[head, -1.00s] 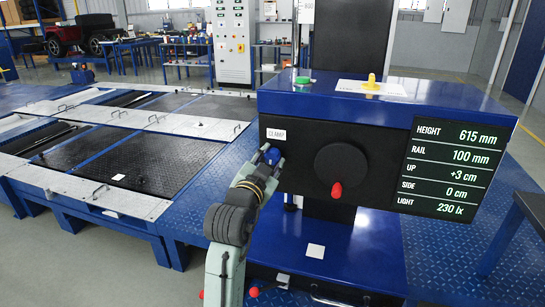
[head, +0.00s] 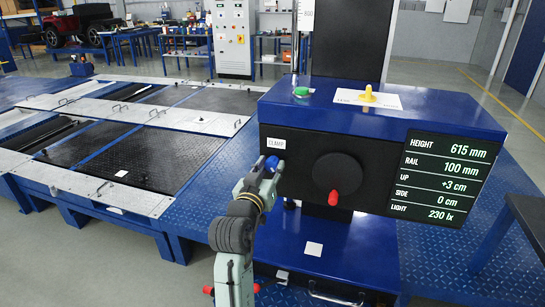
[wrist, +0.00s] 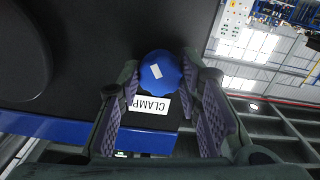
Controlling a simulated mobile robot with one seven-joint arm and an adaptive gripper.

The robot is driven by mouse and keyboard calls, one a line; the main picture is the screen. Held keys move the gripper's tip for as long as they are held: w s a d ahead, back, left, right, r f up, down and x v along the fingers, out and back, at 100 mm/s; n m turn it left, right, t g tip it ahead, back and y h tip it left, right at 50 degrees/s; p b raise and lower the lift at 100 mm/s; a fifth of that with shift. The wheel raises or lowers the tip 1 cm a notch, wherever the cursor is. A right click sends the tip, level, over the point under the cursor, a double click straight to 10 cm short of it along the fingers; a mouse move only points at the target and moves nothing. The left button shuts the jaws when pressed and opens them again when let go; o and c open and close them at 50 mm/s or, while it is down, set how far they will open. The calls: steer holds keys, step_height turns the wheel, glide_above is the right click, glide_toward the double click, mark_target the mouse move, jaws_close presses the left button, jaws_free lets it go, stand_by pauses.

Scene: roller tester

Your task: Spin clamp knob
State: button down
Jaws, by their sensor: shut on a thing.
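The clamp knob is a blue lobed knob (head: 272,163) on the left of the black front panel, below a white CLAMP label (head: 276,143). In the wrist view the blue knob (wrist: 160,74), with a small white mark on its face, sits between the fingertips. The CLAMP label (wrist: 150,105) shows upside down beside it. My gripper (head: 267,170) is at the knob with its fingers on either side, shut on it. In the wrist view my gripper (wrist: 160,82) shows both purple-padded fingers; their exact contact is partly hidden.
A larger black dial (head: 337,172) with a red handle (head: 333,198) is to the right of the knob. A display (head: 446,175) reads height 615 mm and rail 100 mm. A green button (head: 301,92) and yellow knob (head: 368,94) are on top.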

steer(key=shift+n, duration=0.3)
steer(key=shift+r, duration=0.1)
steer(key=n, duration=0.5)
steer(key=shift+n, duration=0.3)
steer(key=shift+a+n, duration=0.1)
steer(key=shift+n, duration=1.1)
steer(key=n, duration=0.8)
